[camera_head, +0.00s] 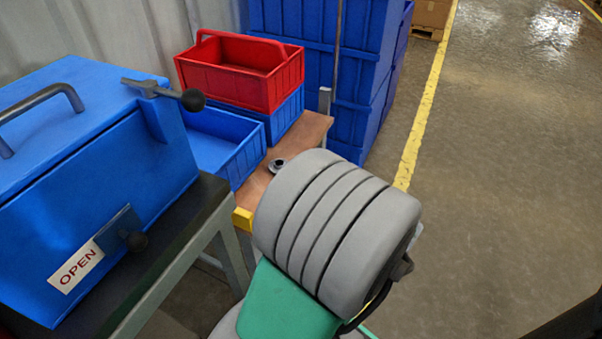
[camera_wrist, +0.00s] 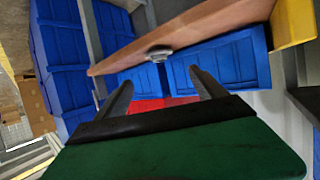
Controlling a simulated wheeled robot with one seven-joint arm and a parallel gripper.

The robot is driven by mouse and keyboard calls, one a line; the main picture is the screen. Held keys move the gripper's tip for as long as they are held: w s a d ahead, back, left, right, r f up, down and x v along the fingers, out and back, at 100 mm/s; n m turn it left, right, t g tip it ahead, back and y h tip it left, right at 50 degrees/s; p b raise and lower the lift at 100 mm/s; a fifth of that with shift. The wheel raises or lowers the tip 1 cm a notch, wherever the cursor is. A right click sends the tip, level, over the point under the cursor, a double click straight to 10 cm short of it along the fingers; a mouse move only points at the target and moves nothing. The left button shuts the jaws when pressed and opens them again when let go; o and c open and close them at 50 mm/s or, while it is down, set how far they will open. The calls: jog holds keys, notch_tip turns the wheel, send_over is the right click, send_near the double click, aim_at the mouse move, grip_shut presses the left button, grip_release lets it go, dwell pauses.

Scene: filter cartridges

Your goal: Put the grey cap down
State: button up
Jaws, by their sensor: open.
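The grey cap (camera_head: 278,165) rests on the wooden bench top (camera_head: 311,129), close to my grey arm in the head view. It also shows in the wrist view (camera_wrist: 160,54), on the bench near its edge. My gripper (camera_wrist: 161,77) is open, with its two fingers apart and nothing between them. In the wrist picture the cap lies just beyond the fingertips, about midway between them, and looks clear of them. In the head view my own arm hides the gripper.
A blue bin (camera_head: 228,143) and a red tote (camera_head: 240,72) on another blue bin stand on the bench by the cap. A blue housing (camera_head: 100,190) with an OPEN label stands at left. Stacked blue crates (camera_head: 318,50) are behind. The floor at right is clear.

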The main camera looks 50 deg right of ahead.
jog(key=shift+o, duration=0.6)
jog(key=shift+s+a+r, duration=0.2)
jog(key=shift+r, duration=0.15)
jog(key=m+g+y+p, duration=0.2)
jog(key=m+y+p, duration=0.3)
jog(key=m, duration=2.6)
send_near(275, 166)
jog(key=w+d, duration=0.1)
jog(key=b+x, duration=0.1)
jog(key=x, duration=0.1)
jog(key=b+x, duration=0.1)
jog(key=x, duration=0.1)
jog(key=f+b+x, duration=0.1)
jog(key=x, duration=0.2)
jog(key=shift+s+d+f+b, duration=0.1)
jog(key=shift+s+d+b, duration=0.2)
jog(key=shift+b, duration=0.1)
jog(key=shift+w+f, duration=0.1)
jog(key=shift+w, duration=0.2)
